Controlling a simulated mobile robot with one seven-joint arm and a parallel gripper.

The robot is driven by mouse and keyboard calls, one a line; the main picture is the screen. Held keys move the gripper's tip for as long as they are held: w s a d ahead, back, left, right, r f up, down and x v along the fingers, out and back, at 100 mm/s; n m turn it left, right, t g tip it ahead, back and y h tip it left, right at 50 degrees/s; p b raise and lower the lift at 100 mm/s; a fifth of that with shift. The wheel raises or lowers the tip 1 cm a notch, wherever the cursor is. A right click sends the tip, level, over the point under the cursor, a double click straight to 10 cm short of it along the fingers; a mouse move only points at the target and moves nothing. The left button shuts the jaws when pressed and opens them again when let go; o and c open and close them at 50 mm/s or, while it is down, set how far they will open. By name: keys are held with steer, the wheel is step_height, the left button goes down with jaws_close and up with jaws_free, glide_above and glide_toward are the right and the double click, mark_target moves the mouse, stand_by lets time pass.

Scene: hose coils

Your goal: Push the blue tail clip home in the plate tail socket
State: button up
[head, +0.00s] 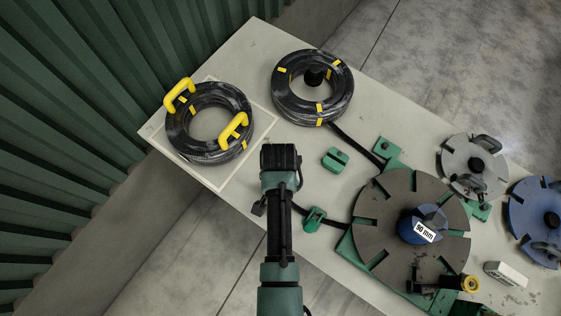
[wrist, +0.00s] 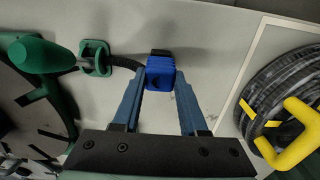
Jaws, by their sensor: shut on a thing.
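My gripper (wrist: 160,84) is shut on the blue tail clip (wrist: 160,70), a small ribbed blue block at the fingertips in the wrist view. A black hose end (wrist: 125,63) runs from a green guide at left to the clip. In the head view my gripper (head: 281,157) is over the middle of the table, and my arm hides the clip. The dark slotted round plate (head: 382,205), with a blue hub marked 90 mm (head: 424,224), is to its right. It also shows at the left of the wrist view (wrist: 18,125). I cannot make out the tail socket.
A coil with yellow handles (head: 210,124) lies in a marked square at left. A taped coil (head: 312,88) lies behind. Grey (head: 455,165) and blue (head: 530,215) plates are at right.

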jaws_close()
steer(key=shift+r+p, duration=0.4)
steer(key=shift+p, duration=0.05)
stand_by(0.4)
steer(key=shift+r+p, duration=1.45)
steer(key=shift+p, duration=0.2)
steer(key=shift+r, duration=0.1)
step_height(320, 180, up, 5)
steer(key=p, duration=0.5)
steer(key=shift+r+p, duration=0.35)
steer(key=shift+r, duration=0.2)
